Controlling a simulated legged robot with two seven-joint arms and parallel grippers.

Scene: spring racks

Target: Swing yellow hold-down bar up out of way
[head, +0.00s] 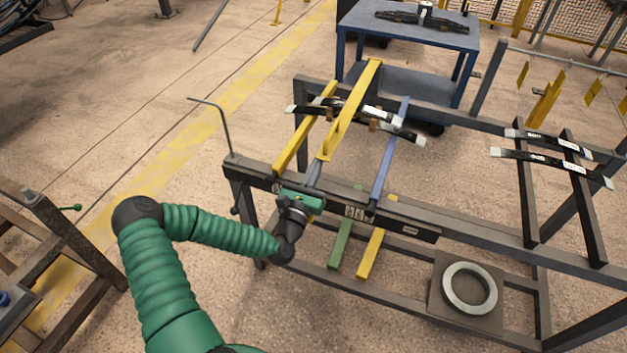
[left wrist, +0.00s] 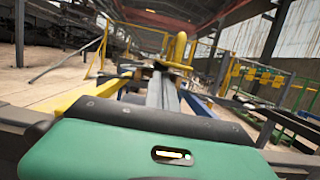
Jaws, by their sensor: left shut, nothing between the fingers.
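The yellow hold-down bar (head: 350,110) runs over the leaf springs (head: 380,114) on the rack, from its far end at the back down to its near end by the front beam. Its near end has an upright yellow grip, which shows in the left wrist view (left wrist: 179,47) straight ahead. My left gripper (head: 313,180) is shut and empty, at the front beam just short of the bar's near end. I cannot tell whether it touches the bar. My right gripper is not in view.
The dark rack frame (head: 405,222) has a yellow rail (head: 296,150) and a blue rail (head: 390,150) beside the bar. A bent rod (head: 224,128) stands at its left corner. More springs (head: 550,160) lie at right. A blue table (head: 410,25) stands behind.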

